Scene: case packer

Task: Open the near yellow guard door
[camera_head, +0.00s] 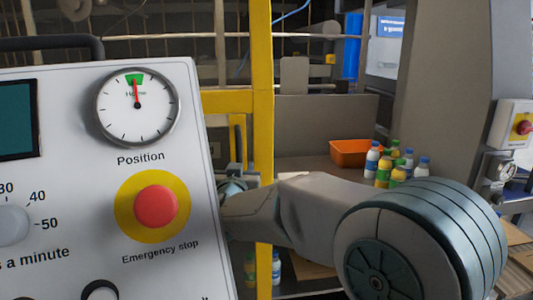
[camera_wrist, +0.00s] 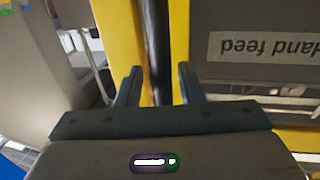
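The yellow guard door frame (camera_head: 262,95) stands upright behind the control panel in the head view, with a yellow crossbar (camera_head: 227,101) running left from it. In the wrist view yellow frame parts (camera_wrist: 118,35) fill the middle, with a dark upright strip (camera_wrist: 157,45) between them. I cannot tell whether that strip is a handle or a gap. My gripper (camera_wrist: 160,78) is open, its two dark fingers apart on either side of the strip. I cannot tell whether they touch it. In the head view the panel hides most of my gripper.
The control panel (camera_head: 80,190) with a red emergency stop (camera_head: 156,207) fills the left. Right of the frame an orange bin (camera_head: 352,152) and several bottles (camera_head: 384,172) stand on a surface. A "Hand feed" label (camera_wrist: 262,46) shows upside down in the wrist view.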

